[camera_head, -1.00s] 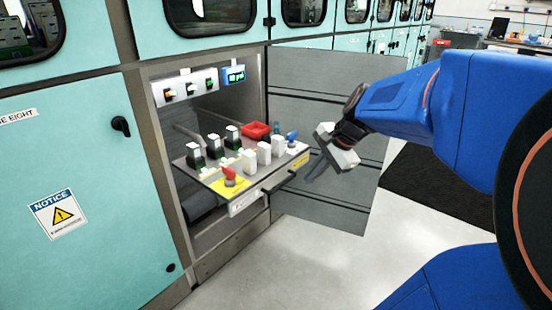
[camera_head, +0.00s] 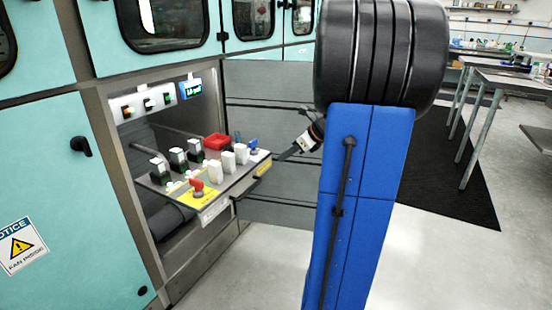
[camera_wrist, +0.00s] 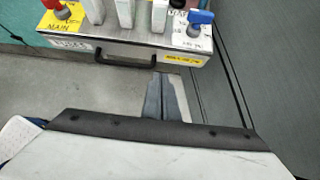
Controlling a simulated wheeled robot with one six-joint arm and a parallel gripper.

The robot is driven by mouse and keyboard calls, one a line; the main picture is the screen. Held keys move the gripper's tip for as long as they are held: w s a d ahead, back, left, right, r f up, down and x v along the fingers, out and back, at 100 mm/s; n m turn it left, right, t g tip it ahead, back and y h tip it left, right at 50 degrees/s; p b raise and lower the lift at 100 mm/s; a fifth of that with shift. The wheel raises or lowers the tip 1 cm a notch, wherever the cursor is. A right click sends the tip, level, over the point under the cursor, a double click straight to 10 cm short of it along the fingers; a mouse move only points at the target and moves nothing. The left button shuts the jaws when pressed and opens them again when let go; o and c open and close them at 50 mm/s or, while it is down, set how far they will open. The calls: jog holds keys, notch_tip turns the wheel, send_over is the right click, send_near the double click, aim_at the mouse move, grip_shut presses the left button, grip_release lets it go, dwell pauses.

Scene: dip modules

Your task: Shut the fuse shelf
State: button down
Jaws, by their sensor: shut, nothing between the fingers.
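The fuse shelf (camera_head: 214,208) is pulled out of its bay in the teal cabinet. It carries a red knob on a yellow plate, white and black fuse modules, a red tray and a blue valve handle. In the wrist view the shelf's front face (camera_wrist: 188,58) runs across the top, with a black bar handle (camera_wrist: 125,62) on it. My gripper (camera_wrist: 158,78) is shut and empty, its fingertips just in front of the shelf, right of the handle. I cannot tell whether they touch it. In the head view my gripper (camera_head: 281,158) is at the shelf's right front corner.
An open grey door (camera_head: 265,100) stands right of the bay, close to my gripper. A panel with switches and a green display (camera_head: 191,88) is above the shelf. A dark mat (camera_head: 450,160) and benches are at the right. The floor in front is clear.

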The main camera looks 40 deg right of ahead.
aim_at(255, 168)
jog(key=shift+w+a+f, duration=0.6)
jog(key=shift+w+f, duration=0.4)
jog(key=shift+w, duration=0.55)
jog(key=shift+w+a+f, duration=0.55)
jog(key=shift+w+f, duration=0.45)
jog(key=shift+w, duration=0.6)
jog(key=shift+w+a+f, duration=0.6)
jog(key=shift+w+f, duration=0.4)
jog(key=shift+w, duration=0.55)
jog(key=w+a, duration=0.4)
jog(key=w, duration=0.8)
jog(key=w+a, duration=0.5)
jog(key=w, duration=0.7)
jog(key=w+a, duration=0.4)
jog(key=w, duration=0.8)
jog(key=shift+w+a, duration=0.15)
jog(key=shift+w, duration=0.2)
